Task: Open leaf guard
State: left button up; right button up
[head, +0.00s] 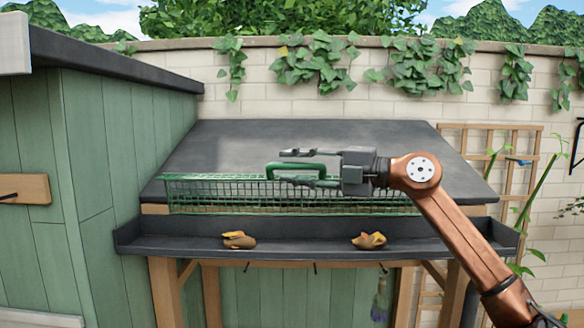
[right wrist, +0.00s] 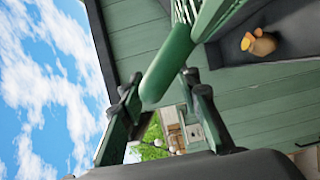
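The leaf guard (head: 225,194) is a long green wire mesh along the front edge of the dark sloped roof, just above the gutter. Its green handle (head: 272,173) sticks up near the middle; it also shows large in the right wrist view (right wrist: 166,66). My right gripper (head: 297,168) reaches in from the right and is open, one finger above and one below the handle. In the right wrist view the handle lies between the open fingertips (right wrist: 160,82), with no clear grip on it. The gripper hides part of the mesh. My left gripper is out of view.
The dark gutter (head: 305,243) below the guard holds two brown-yellow leaf clumps, one at left (head: 238,240) and one at right (head: 369,240). A green shed (head: 100,170) closes the left side. A trellis (head: 490,140) with plants stands at right. The roof top is clear.

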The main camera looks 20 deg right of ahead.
jog(key=v, duration=1.1)
jog(key=shift+s+d, duration=0.25)
jog(key=shift+d, duration=0.1)
jog(key=shift+a, duration=0.1)
